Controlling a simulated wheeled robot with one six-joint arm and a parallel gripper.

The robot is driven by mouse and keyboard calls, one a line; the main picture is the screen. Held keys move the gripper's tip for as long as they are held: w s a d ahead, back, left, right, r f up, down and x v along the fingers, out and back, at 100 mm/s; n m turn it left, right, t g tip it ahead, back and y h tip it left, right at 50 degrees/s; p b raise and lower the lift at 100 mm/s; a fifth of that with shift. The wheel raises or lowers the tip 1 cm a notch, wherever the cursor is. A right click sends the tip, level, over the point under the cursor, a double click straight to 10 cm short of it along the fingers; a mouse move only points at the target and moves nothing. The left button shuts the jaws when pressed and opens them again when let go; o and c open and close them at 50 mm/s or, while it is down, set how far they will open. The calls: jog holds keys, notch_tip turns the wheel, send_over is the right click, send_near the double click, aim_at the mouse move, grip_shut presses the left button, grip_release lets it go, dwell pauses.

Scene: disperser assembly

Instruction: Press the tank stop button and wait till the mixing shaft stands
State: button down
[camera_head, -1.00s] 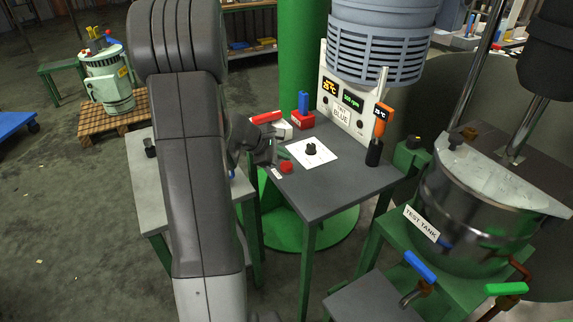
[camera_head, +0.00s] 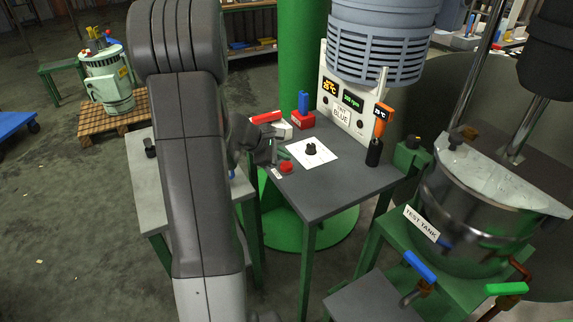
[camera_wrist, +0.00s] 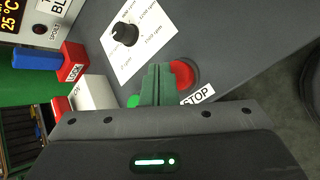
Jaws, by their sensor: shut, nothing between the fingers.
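The red stop button (camera_head: 287,167) sits on the grey table near its left edge. In the wrist view the button (camera_wrist: 183,74) has a STOP label (camera_wrist: 197,95) beside it. My gripper (camera_head: 284,154) is low over the table, just behind the button in the head view. Its green fingers (camera_wrist: 157,80) are shut and empty; in the wrist view they overlap the button's left edge. I cannot tell whether they touch it or whether it is pressed down. A metal shaft (camera_head: 527,128) enters the lidded test tank (camera_head: 465,215); its motion cannot be told.
A speed dial (camera_head: 311,148) on a white plate stands right of my gripper. A red lock block with a blue handle (camera_head: 304,104) and a white ON block (camera_wrist: 88,92) are close by. The panel's green rpm display (camera_head: 354,100) is lit. An orange-topped probe (camera_head: 381,120) stands at the table's right.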

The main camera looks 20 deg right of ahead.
aim_at(283, 166)
jog(key=shift+f, duration=0.1)
jog(key=shift+f+b, duration=0.35)
jog(key=shift+b, duration=0.3)
jog(key=shift+f+b, duration=0.85)
jog(key=shift+b, duration=0.05)
dwell(0.7)
dwell(0.3)
jog(key=shift+r+p, duration=0.95)
jog(key=shift+r, duration=0.35)
jog(key=shift+r+p, duration=1.75)
jog(key=shift+r, duration=0.75)
